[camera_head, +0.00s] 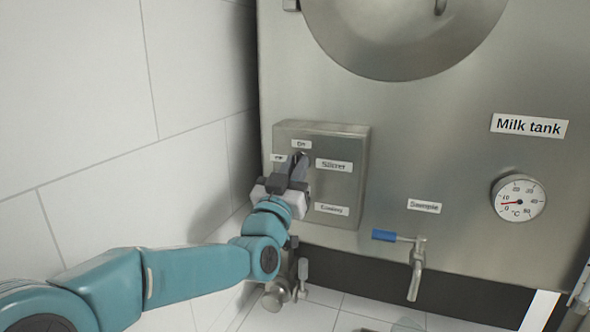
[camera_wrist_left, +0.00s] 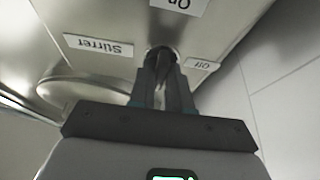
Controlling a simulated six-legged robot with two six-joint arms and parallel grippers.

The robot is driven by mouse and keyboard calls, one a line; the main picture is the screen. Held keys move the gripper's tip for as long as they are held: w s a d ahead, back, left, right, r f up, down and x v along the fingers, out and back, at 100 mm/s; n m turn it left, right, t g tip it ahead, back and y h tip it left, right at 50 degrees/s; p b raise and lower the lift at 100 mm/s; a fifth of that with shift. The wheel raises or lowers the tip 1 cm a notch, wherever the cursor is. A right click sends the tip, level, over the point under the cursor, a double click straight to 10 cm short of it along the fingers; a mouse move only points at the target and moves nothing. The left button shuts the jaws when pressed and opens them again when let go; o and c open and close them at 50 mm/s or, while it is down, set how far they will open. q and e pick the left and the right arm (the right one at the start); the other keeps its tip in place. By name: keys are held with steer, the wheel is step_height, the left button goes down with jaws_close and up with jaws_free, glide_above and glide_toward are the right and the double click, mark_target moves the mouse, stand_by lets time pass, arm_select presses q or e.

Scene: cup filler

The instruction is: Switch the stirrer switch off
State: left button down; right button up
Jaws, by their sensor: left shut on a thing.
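The stirrer switch sits on a metal control box (camera_head: 345,140) on the milk tank, with labels "On" above, "Off" at left and "Stirrer" at right. My left gripper (camera_head: 298,163) is at the switch, shut on its dark knob. In the left wrist view my left gripper (camera_wrist_left: 165,75) has its two fingers on either side of the stirrer switch (camera_wrist_left: 162,58), in front of its round mount. The fingers hide most of the knob in the head view, and I cannot tell its exact setting. My right gripper is not in view.
A "Cooling" label (camera_head: 331,209) is lower on the box. The milk tank (camera_head: 430,130) carries a temperature dial (camera_head: 519,198) and a sample tap with a blue handle (camera_head: 384,235). A pipe valve (camera_head: 276,296) is below the box. A tiled wall (camera_head: 90,100) stands at left.

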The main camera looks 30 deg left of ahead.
arm_select(q)
steer(key=n+g+y, duration=0.1)
steer(key=n+g, duration=0.1)
steer(key=n, duration=0.5)
steer(key=n+g+y+b, duration=0.1)
steer(key=n+g+y, duration=0.1)
steer(key=n, duration=0.5)
steer(key=n+g+y+b, duration=0.1)
steer(key=n+g+y, duration=0.1)
steer(key=n, duration=0.6)
steer(key=shift+d+r+g, duration=0.1)
steer(key=shift+r+g, duration=0.05)
steer(key=shift+g, duration=0.45)
steer(key=c, duration=1.2)
jaws_free()
steer(key=shift+o, duration=0.2)
steer(key=shift+s, duration=0.15)
